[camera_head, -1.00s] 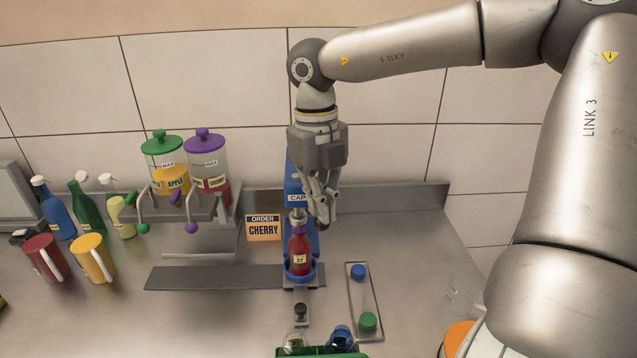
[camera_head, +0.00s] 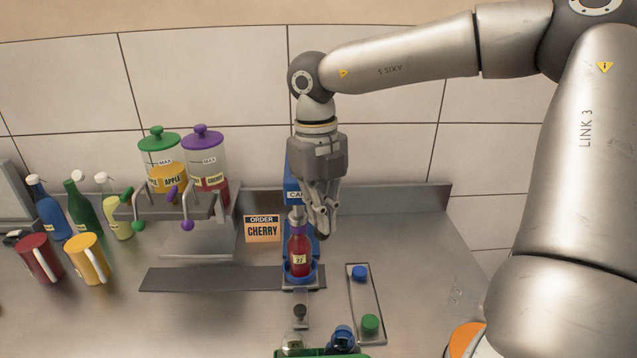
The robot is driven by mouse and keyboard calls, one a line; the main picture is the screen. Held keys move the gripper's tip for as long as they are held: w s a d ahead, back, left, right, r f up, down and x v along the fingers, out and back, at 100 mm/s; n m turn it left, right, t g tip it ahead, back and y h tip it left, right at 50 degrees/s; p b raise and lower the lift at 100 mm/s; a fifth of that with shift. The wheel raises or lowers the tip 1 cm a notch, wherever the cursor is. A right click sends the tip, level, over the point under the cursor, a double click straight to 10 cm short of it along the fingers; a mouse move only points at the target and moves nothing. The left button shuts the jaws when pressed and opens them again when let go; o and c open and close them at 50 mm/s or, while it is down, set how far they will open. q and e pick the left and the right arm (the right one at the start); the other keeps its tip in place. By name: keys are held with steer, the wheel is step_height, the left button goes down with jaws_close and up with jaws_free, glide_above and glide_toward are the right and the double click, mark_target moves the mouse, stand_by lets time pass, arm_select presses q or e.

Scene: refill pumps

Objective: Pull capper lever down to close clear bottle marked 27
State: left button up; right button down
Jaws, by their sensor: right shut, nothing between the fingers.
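The clear bottle marked 27 (camera_head: 299,255) holds red liquid and stands upright in the blue base of the capper (camera_head: 292,190). A purple cap shows at its neck, under the capper's head. My right gripper (camera_head: 323,232) is shut and points down just to the right of the bottle's neck, in front of the capper's right side. The capper lever is hidden or cannot be told apart behind the gripper, so I cannot tell whether the fingers touch it. My left gripper is not in view.
A tray (camera_head: 378,297) with a blue and a green cap lies right of the capper. A green crate (camera_head: 318,352) with bottles is at the front edge. The order sign (camera_head: 262,229), dispensers (camera_head: 208,165), mugs (camera_head: 90,258) and several bottles (camera_head: 85,208) stand left. The right counter is clear.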

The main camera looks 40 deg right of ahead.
steer(key=shift+f, duration=0.15)
steer(key=shift+s+a+r+p, duration=0.2)
steer(key=shift+r+p, duration=0.25)
steer(key=shift+r, duration=0.2)
step_height(320, 180, up, 13)
steer(key=s+a+p, duration=0.1)
steer(key=s+p, duration=0.1)
steer(key=p, duration=0.5)
steer(key=shift+a+p, duration=0.25)
steer(key=shift+p, duration=0.1)
steer(key=shift+w+f, duration=0.1)
steer(key=shift+f, duration=0.05)
steer(key=shift+d, duration=0.1)
